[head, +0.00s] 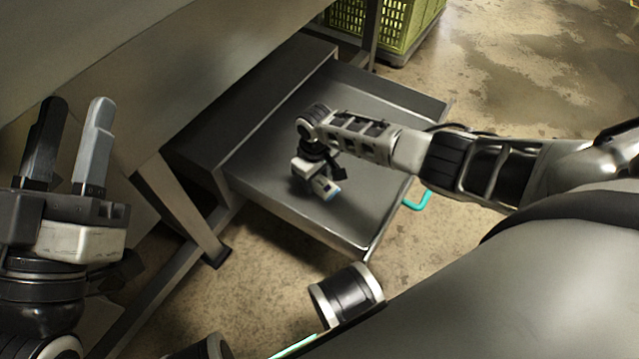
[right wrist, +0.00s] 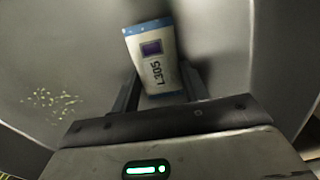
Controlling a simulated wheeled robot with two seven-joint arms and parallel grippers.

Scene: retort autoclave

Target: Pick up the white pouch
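The white pouch (right wrist: 154,60) shows in the right wrist view, with blue edges, a purple square and the print L205. In the head view the white pouch (head: 326,188) is small and partly hidden under my right gripper (head: 322,186). It is in the grey metal drawer tray (head: 370,215); I cannot tell whether it touches the floor of it. In the right wrist view the fingers of my right gripper (right wrist: 160,82) stand apart, one on each side of the pouch, with no clear grip on it. My left gripper (head: 75,104) is open and empty at the far left of the head view.
A metal table (head: 150,60) overhangs on the left, with a leg (head: 185,205) near the tray. A green crate (head: 385,25) stands behind. The floor at the right is clear.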

